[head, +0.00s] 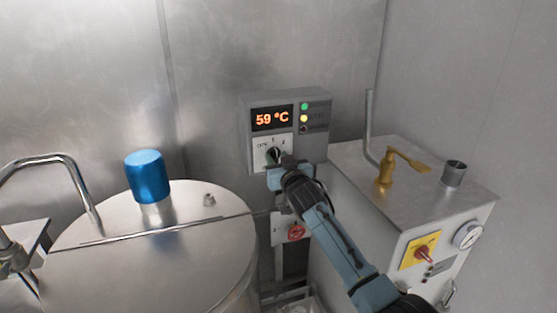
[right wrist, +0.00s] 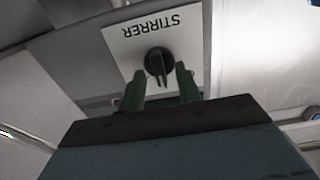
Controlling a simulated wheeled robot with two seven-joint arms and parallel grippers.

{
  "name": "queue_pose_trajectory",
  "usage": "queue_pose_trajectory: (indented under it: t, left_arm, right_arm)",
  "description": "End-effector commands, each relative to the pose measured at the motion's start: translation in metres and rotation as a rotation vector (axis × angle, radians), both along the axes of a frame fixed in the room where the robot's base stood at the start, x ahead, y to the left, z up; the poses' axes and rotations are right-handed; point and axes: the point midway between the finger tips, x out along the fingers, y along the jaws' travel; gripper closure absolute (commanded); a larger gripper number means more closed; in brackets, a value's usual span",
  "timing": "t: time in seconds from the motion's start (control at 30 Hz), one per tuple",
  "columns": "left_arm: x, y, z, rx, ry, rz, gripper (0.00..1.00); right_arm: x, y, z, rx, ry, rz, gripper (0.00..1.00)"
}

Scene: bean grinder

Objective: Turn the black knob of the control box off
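The grey control box (head: 318,97) is on the back metal wall, with a display reading 59 °C. Its black knob (right wrist: 159,62) sits on a white plate marked STIRRER, which appears upside down in the right wrist view. The knob's grip ridge points roughly down in that view. In the head view the knob is partly hidden by my right gripper (head: 279,164). In the right wrist view my right gripper (right wrist: 160,82) is open, with one finger on each side of the knob's lower part. I cannot tell whether they touch it. My left gripper is not in view.
A round metal vessel (head: 180,255) with a blue cap (head: 147,176) stands at the left. A metal cabinet (head: 350,190) with a brass valve (head: 385,172), gauge (head: 467,235) and red-yellow switch (head: 421,252) stands at the right. A red knob (head: 296,232) is below the box.

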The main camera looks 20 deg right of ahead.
Motion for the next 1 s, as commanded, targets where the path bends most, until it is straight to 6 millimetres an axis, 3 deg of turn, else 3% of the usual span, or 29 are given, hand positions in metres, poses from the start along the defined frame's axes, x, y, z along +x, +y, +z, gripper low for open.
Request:
queue_pose_trajectory:
  t: [0.33,0.6,1.0]
  left_arm:
    - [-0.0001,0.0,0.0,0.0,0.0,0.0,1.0]
    - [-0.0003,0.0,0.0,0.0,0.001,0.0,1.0]
    - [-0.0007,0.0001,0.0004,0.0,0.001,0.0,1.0]
  right_arm:
    - [0.0021,0.0003,0.0006,0.001,-0.001,0.001,0.68]
    - [0.0019,0.0002,0.0003,0.001,-0.001,0.0,1.0]
    - [0.0018,0.0003,0.0002,-0.053,-0.002,0.0,1.0]
